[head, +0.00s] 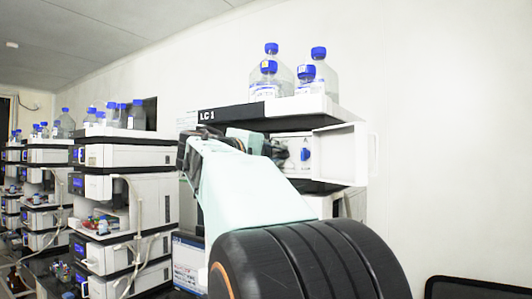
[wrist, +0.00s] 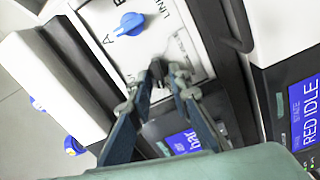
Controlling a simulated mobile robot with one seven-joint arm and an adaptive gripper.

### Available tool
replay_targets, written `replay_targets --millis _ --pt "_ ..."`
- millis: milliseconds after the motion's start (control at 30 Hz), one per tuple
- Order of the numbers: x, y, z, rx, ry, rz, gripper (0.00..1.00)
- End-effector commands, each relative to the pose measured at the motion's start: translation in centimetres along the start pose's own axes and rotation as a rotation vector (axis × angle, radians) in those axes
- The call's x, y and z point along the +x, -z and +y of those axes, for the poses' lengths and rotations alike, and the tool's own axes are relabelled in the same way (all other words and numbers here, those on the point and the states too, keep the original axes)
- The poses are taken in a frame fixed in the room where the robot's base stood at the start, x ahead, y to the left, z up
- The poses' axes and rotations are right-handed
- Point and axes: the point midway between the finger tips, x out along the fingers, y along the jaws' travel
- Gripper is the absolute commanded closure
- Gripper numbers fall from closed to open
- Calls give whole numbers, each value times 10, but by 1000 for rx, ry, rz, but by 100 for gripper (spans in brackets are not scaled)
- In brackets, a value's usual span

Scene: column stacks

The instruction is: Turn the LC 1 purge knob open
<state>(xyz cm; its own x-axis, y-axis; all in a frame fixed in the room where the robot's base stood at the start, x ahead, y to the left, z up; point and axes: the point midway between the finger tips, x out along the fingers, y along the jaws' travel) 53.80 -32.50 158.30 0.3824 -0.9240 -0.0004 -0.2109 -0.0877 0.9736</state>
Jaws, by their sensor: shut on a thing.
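The LC 1 stack (head: 225,114) stands in the middle of the head view, with its white door (head: 345,153) swung open to the right. In the wrist view my gripper (wrist: 158,79) reaches the white panel behind that door. Its two fingertips are shut on a small dark knob (wrist: 157,68), which appears to be the purge knob. The fingers hide much of it, and its turn angle cannot be read. A blue knob (wrist: 132,22) with printed letters sits apart, above left; it also shows in the head view (head: 305,154). My arm hides the dark knob there.
Blue-capped bottles (head: 318,75) stand on top of the LC 1 stack. More instrument stacks (head: 125,156) line the left. In the wrist view a "bar" display (wrist: 190,142) lies below the fingers and a "RED IDLE" display (wrist: 300,108) is at the right.

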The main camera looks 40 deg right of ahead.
Motion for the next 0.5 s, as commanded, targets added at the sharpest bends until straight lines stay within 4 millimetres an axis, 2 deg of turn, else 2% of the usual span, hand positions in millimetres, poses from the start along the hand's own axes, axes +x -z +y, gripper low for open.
replay_targets --millis 200,500 --pt "0 1 -1 -93 0 2 100" --pt "-1 1 -1 -138 0 2 100"
